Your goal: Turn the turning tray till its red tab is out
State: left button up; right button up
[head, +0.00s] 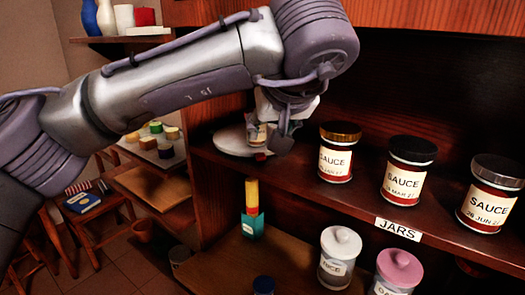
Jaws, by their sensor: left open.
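The turning tray (228,141) is a pale round disc at the left end of the jar shelf. Its red tab (260,157) shows at the tray's front right rim, near the shelf's front edge. A small jar (256,134) stands on the tray, partly hidden by my gripper. My left gripper (284,138) is open and points down at the tray's right side, beside the jar and the red tab. I cannot tell whether it touches the tray. My left arm hides what is above and behind the tray. My right gripper is not in view.
Sauce jars (339,152) with gold, black and grey lids stand right of the tray, above a JARS label (397,229). Below are a rice jar (340,257), a pink-lidded jar (397,272) and a green and yellow bottle (252,212). A stool with books stands at left.

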aim_at(261, 156)
pick_arm(q)
jog(key=p+x, duration=0.2)
jog(key=x, duration=1)
jog(key=shift+w+f, duration=0.1)
jog(key=shift+f, duration=0.05)
grip_shut()
